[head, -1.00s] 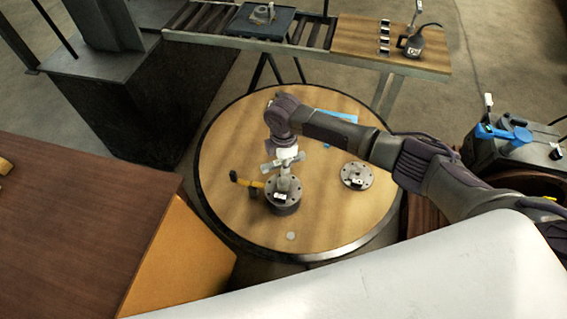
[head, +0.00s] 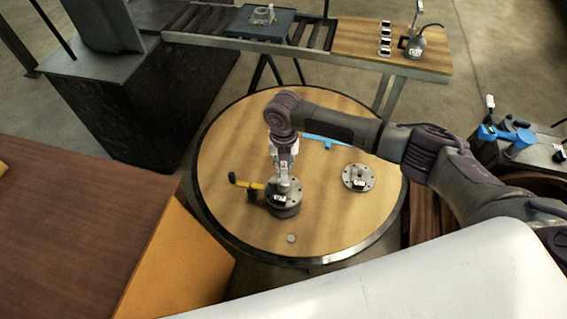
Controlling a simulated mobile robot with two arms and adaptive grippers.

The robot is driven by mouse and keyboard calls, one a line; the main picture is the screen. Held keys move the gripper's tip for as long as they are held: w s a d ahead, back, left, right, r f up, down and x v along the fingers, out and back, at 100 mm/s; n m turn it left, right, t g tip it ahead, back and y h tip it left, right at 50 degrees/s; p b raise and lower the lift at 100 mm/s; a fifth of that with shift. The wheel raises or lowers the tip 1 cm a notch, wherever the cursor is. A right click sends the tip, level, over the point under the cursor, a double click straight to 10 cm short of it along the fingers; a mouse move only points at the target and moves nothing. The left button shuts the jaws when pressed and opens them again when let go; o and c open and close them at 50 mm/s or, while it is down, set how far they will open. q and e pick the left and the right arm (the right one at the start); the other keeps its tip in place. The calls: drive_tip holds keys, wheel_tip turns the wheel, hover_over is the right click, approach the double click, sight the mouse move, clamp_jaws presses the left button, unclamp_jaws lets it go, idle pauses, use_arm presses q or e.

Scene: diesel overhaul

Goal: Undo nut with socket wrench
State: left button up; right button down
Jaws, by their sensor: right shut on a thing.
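A dark round flanged part (head: 285,207) with bolt holes stands on the round wooden table. My right gripper (head: 285,168) points down above it and is shut on a grey upright tool (head: 284,183), seemingly the socket wrench. The tool's lower end is at the middle of the flanged part. The gripper hides much of the tool, and I cannot make out the nut. My left gripper is not in view.
The round table (head: 235,135) also holds a yellow and black tool (head: 247,186) beside the flanged part, a blue tool (head: 328,141), a second flange (head: 357,178) and a small grey disc (head: 291,238). A roller conveyor (head: 205,22) stands behind.

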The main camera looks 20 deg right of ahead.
drive_tip(key=shift+r+p, duration=0.85)
drive_tip(key=shift+r, duration=0.05)
drive_tip(key=shift+r+m+p, duration=0.1)
drive_tip(key=shift+m+p, duration=0.6)
drive_tip(key=shift+m, duration=0.9)
drive_tip(key=shift+f+m, duration=0.2)
drive_tip(key=shift+m, duration=1)
drive_tip(key=m, duration=2.4)
drive_tip(key=shift+a, duration=0.1)
drive_tip(key=m, duration=0.3)
drive_tip(key=shift+m, duration=0.4)
